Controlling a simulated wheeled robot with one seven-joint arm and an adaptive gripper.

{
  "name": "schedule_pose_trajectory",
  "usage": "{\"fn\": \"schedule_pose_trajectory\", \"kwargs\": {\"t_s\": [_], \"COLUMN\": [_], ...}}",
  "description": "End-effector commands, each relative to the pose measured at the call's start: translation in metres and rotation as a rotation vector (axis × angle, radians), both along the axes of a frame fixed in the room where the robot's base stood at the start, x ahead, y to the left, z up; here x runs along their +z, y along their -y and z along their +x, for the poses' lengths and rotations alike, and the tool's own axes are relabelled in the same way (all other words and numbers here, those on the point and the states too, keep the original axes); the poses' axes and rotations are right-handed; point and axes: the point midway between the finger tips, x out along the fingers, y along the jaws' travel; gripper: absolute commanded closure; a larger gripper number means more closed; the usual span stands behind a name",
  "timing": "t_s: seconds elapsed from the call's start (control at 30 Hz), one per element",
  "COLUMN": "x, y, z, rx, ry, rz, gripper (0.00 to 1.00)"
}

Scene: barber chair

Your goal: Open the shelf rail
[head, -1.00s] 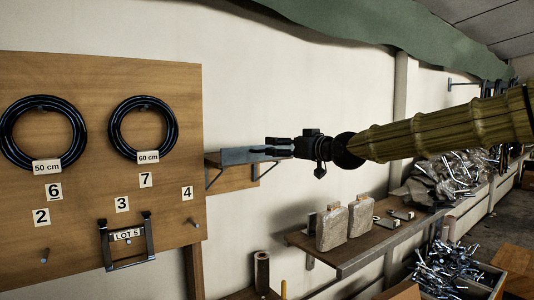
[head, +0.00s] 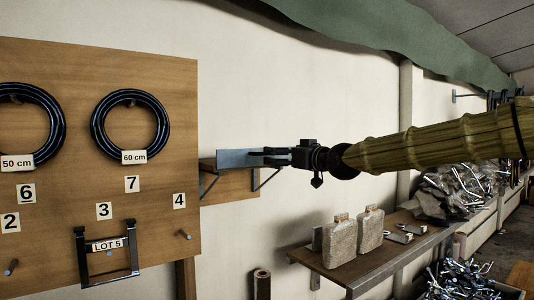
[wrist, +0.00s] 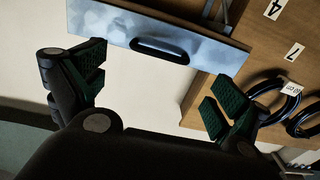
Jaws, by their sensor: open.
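The shelf rail appears as a grey metal plate (head: 238,159) on a small wooden wall shelf (head: 232,185) beside the pegboard. In the wrist view the plate (wrist: 110,27) spans the top, with a dark oval slot handle (wrist: 160,49) at its lower edge. My gripper (head: 268,156) is at the plate's right end in the head view. In the wrist view my gripper (wrist: 155,85) is open, with its two green-padded fingers spread on either side of the slot. Nothing is between the fingers. I cannot tell whether a fingertip touches the plate.
A wooden pegboard (head: 150,230) with black hose coils (head: 130,125) and a metal frame marked LOT 5 (head: 106,262) stands at the left. Below my arm, a lower shelf (head: 350,270) holds wrapped blocks (head: 340,240).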

Motion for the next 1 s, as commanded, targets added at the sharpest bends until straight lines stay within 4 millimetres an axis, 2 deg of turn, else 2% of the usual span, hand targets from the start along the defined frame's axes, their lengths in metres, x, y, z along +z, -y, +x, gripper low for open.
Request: {"fn": "schedule_pose_trajectory", "kwargs": {"t_s": [0.3, 0.5, 0.7, 1.0], "x": [0.001, 0.001, 0.0, -0.001], "y": [-0.03, -0.044, -0.049, -0.049], "z": [0.04, 0.058, 0.065, 0.066], "rx": [0.001, 0.002, 0.001, 0.001], "ry": [-0.002, -0.002, -0.001, -0.001], "rz": [-0.002, 0.0, 0.0, 0.0], "gripper": [0.02, 0.02, 0.02, 0.04]}}
